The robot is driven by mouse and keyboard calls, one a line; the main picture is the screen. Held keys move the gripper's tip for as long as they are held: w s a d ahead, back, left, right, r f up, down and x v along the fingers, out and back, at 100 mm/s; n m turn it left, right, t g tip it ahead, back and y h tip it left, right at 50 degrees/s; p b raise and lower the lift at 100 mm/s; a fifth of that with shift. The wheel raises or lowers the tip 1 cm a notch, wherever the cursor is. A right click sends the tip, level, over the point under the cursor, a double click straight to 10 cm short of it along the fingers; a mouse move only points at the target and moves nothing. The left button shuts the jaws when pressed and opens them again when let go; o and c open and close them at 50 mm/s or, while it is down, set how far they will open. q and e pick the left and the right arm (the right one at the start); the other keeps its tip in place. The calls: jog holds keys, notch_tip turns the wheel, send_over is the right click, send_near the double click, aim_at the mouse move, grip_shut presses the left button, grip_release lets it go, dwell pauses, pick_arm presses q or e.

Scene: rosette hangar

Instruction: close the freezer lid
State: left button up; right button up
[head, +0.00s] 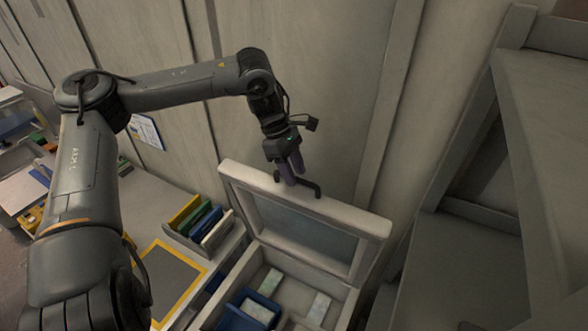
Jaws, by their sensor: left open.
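The freezer lid (378,225) stands raised at the back of the freezer, with a pale frame around a grey-blue inner panel. A dark handle (317,189) sits on its upper edge. The freezer (228,283) is open below it, and its inside shows. My left gripper (291,180) is at the lid's upper edge, with its fingers pointing down by the handle. It is open; I cannot tell whether it touches the handle. My right gripper is out of view.
In the freezer are a blue bin (237,319) and several pale packs (319,308). Left of it, a counter holds a rack of coloured folders (197,222) and a yellow-edged mat (168,280). A wall is close behind the lid. Large grey shelving (465,260) stands at the right.

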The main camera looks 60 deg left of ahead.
pick_arm(q)
jog(key=shift+d+f, duration=0.1)
jog(key=shift+f, duration=0.05)
grip_shut()
jog(key=shift+d, duration=0.1)
dwell(0.4)
